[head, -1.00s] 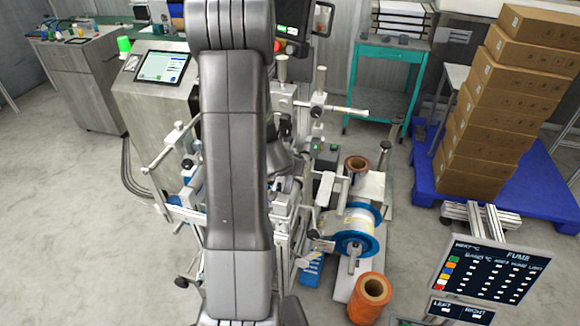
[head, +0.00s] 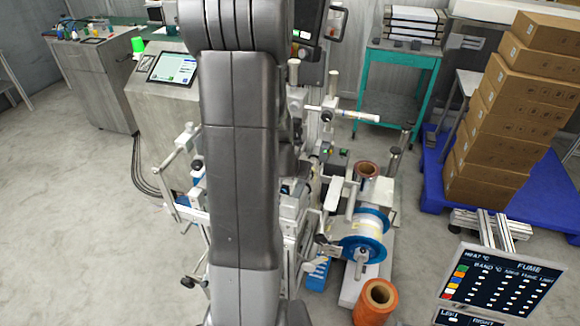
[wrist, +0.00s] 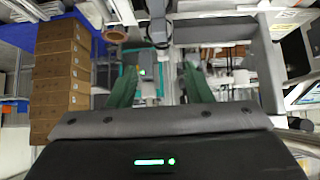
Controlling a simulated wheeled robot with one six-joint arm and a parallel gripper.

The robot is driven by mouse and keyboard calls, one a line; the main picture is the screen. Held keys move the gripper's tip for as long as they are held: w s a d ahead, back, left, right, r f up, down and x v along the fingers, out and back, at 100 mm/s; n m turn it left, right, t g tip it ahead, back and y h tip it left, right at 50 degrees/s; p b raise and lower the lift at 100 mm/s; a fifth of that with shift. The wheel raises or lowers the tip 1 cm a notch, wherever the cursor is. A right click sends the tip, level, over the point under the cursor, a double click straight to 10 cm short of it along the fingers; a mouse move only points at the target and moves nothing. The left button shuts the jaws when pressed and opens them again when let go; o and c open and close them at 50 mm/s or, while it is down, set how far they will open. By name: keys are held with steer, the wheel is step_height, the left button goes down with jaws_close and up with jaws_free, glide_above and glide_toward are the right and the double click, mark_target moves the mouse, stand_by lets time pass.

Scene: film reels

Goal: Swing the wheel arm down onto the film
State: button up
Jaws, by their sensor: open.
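The film reel with blue flanges and a pale roll (head: 368,224) sits on the machine at the right of my arm in the head view. A small white arm-like part (head: 334,191) stands just left of it and above it; I cannot tell for sure whether this is the wheel arm. My own arm hides much of the machine and my gripper in the head view. In the wrist view my gripper (wrist: 160,84) shows as two green fingers, apart and with nothing held between them. A grey bar and a pale upright part (wrist: 157,22) lie beyond the fingers.
An orange roll (head: 377,300) stands in front of the film reel, and a copper-coloured roll (head: 368,169) behind it. Stacked boxes (head: 511,125) on a blue pallet (head: 520,215) stand at right. A screen panel (head: 497,285) is at lower right. The floor at left is clear.

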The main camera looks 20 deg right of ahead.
steer(key=v, duration=0.7)
steer(key=shift+s+r, duration=0.2)
steer(key=shift+r, duration=0.05)
steer(key=shift+a, duration=0.1)
steer(key=shift+f, duration=0.1)
stand_by(0.7)
steer(key=x, duration=0.8)
steer(key=shift+w+f, duration=0.2)
steer(key=shift+w, duration=0.05)
stand_by(0.5)
stand_by(0.4)
